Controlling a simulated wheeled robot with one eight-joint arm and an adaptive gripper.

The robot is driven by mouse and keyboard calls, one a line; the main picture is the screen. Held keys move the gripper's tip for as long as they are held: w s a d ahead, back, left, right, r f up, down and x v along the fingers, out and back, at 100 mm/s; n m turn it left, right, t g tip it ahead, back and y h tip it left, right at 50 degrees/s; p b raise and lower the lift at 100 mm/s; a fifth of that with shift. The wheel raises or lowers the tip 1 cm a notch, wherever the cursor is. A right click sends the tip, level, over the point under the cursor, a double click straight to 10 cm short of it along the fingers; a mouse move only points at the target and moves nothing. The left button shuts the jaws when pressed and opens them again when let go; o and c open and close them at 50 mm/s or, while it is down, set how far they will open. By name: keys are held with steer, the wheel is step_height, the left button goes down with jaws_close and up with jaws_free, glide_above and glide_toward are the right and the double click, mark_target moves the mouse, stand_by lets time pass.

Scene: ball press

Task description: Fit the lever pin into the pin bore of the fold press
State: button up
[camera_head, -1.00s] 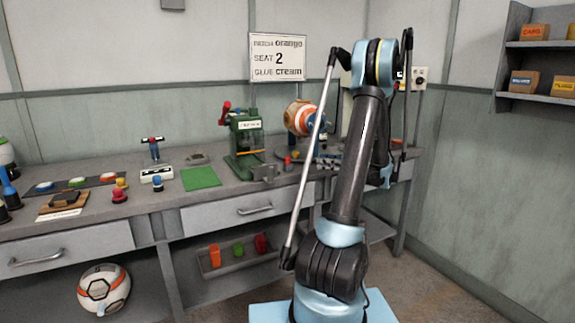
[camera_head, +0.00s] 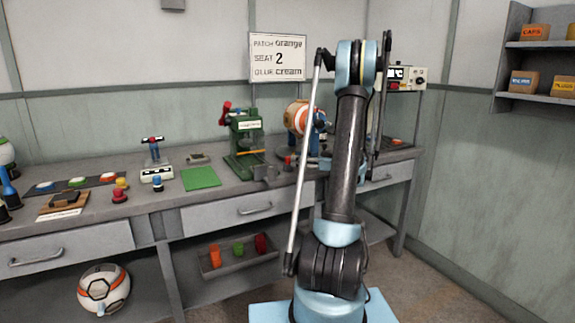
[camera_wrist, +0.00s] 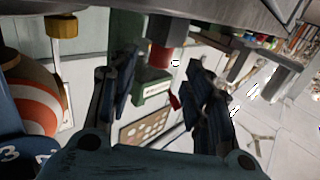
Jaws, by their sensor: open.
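The fold press appears to be the green machine (camera_head: 245,140) with a red handle, standing on the bench in the head view. It shows upside down in the wrist view (camera_wrist: 152,88), beyond my fingers. My gripper (camera_wrist: 160,72) is open and looks empty, with its two dark fingers apart. The pin bore cannot be made out.
An orange-and-white ball (camera_head: 298,116) sits on a stand right of the press; it is at the left in the wrist view (camera_wrist: 36,102). A green mat (camera_head: 200,179) lies left of the press. A sign (camera_head: 277,57) stands behind the bench.

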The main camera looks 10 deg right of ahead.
mark_target(288, 157)
steer(key=shift+x, duration=2.7)
steer(key=shift+d, duration=0.1)
jaws_close()
